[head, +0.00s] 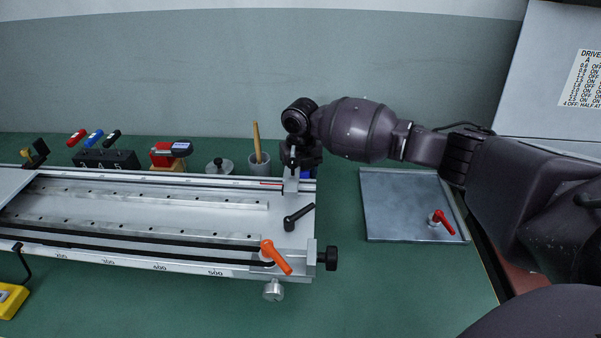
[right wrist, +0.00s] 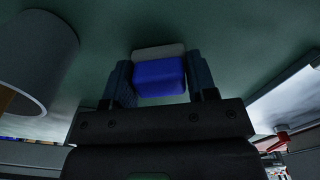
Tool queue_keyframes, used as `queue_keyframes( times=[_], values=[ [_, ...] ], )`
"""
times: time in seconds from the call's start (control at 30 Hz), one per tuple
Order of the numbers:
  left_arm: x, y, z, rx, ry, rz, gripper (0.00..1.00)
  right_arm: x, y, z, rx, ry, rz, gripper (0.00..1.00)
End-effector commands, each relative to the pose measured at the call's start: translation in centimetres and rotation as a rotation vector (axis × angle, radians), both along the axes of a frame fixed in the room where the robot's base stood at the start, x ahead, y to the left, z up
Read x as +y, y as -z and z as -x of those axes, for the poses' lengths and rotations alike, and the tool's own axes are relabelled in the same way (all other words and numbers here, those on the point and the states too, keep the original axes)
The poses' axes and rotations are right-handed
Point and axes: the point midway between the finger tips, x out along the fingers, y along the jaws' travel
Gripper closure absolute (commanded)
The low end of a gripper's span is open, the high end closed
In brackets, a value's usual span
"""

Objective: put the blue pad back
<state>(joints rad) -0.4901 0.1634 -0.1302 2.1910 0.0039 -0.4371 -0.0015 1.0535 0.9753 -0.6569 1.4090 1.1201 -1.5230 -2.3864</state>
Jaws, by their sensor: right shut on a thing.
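The blue pad (right wrist: 160,77) sits between the two fingers of my right gripper (right wrist: 160,82) in the right wrist view. The gripper is shut on it. A pale grey strip (right wrist: 158,50) shows at the pad's far side; whether it is part of the pad or a separate thing I cannot tell. In the head view, a bit of blue (head: 307,174) shows low beside my right gripper, behind the right end of the rail fixture. The fingertips are mostly hidden there by the fixture's end post. My left gripper is not in view.
The long rail fixture (head: 150,238) with black and orange levers fills the left. A grey cup (head: 259,165) with a wooden stick stands close left of my right gripper. A metal tray (head: 395,205) with a red lever lies right. Green table shows between fixture and tray.

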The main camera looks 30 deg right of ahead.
Motion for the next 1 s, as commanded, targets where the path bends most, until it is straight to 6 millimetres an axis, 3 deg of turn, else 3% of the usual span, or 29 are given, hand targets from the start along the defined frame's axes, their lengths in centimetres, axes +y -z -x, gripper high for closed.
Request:
queue_keyframes(
  times=[0.13, 0.17, 0.3, 0.67, 1.0],
  values=[
    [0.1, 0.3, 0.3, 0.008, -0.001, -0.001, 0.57, 0.0, 0.5, 0.0, 0.002, 0.000, -0.001, 0.67],
    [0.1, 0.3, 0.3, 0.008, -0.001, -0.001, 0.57, 0.0, 0.4, 0.0, 0.001, 0.000, 0.000, 0.43],
    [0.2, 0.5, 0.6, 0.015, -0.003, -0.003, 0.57, 0.0, 0.4, 0.0, 0.001, 0.000, 0.000, 0.22],
    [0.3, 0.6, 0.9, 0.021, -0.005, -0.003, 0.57, 0.0, -0.2, 0.0, -0.002, 0.000, 0.001, 0.22],
    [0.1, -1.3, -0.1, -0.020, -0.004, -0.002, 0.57, 0.0, -6.3, -0.1, -0.009, 0.000, 0.000, 0.22]
  ],
)
